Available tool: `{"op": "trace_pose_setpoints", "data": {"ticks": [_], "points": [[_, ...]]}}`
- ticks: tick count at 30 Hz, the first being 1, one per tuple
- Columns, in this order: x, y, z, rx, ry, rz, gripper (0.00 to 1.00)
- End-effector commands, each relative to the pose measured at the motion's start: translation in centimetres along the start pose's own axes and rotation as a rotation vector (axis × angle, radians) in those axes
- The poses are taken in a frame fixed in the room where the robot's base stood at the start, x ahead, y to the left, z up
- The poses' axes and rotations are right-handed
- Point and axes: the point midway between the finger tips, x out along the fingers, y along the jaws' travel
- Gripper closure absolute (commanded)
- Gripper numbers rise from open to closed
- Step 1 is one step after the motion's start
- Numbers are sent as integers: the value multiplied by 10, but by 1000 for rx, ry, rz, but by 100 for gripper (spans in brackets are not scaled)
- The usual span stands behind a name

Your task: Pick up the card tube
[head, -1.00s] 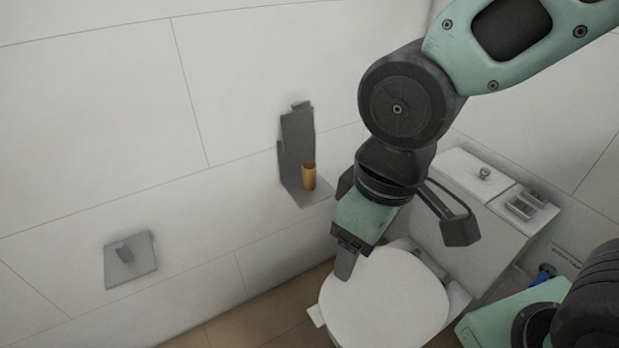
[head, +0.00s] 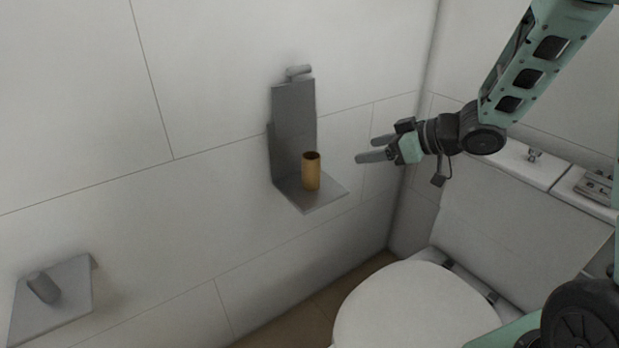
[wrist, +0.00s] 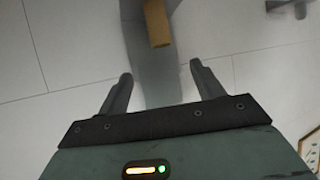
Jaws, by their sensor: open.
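The card tube (head: 311,172) is a small brown, hollow cylinder. It stands upright on the shelf of a grey wall holder (head: 293,120). In the head view my gripper (head: 366,149) is to the right of the tube, apart from it, with its fingers pointing left toward the holder. In the wrist view the tube (wrist: 157,24) shows at the top, ahead of and between the two spread fingers of my gripper (wrist: 160,86). The gripper is open and empty.
A white toilet (head: 415,305) with a cistern (head: 520,215) stands at the right, below my arm. Another grey wall fixture (head: 55,295) is at the lower left. The wall behind the holder is close. Free air lies between my gripper and the tube.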

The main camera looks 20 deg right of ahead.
Motion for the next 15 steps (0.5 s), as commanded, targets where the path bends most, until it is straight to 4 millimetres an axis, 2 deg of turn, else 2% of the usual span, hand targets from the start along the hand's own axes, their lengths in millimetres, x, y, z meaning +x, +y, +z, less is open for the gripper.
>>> {"op": "trace_pose_setpoints", "data": {"ticks": [9, 15], "points": [[66, -2, 1, -3, -1, -5, 33], [101, -2, 0, -3, -1, -3, 33]]}}
